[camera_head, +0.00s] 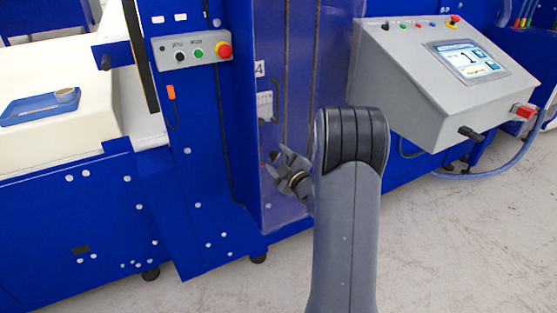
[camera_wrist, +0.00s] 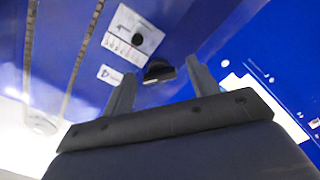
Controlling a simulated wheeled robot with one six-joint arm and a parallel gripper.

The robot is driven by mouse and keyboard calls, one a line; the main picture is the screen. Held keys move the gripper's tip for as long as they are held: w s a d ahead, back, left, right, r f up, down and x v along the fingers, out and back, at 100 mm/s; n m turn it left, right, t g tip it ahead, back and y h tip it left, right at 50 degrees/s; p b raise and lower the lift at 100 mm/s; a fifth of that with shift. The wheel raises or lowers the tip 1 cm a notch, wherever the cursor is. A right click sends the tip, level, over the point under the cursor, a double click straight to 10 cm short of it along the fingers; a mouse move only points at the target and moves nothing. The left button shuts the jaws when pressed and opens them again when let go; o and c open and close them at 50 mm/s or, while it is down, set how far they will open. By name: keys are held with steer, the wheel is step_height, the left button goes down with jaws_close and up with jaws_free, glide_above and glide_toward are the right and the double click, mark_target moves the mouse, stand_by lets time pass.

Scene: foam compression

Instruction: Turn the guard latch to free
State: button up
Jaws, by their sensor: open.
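The clear guard panel (camera_head: 300,70) stands in a blue frame at the centre of the head view. A small dark piece (camera_wrist: 158,75), perhaps the latch handle, shows beyond and between my fingertips. My gripper (camera_head: 274,160) is open and empty, below the plate in the head view; its two fingers also show in the wrist view (camera_wrist: 160,68). Contact with the dark piece cannot be told.
A button box (camera_head: 190,52) with a red stop knob is up left. A grey console (camera_head: 450,80) with a screen juts out at right, beside my arm. A blue tray (camera_head: 40,108) lies on the cream surface at left. The floor in front is clear.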

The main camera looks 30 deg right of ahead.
steer(key=c, duration=1)
steer(key=shift+m, duration=0.4)
steer(key=m+b, duration=0.1)
steer(key=m, duration=0.3)
steer(key=shift+b, duration=0.4)
steer(key=m, duration=0.5)
steer(key=shift+m, duration=0.3)
steer(key=o, duration=1)
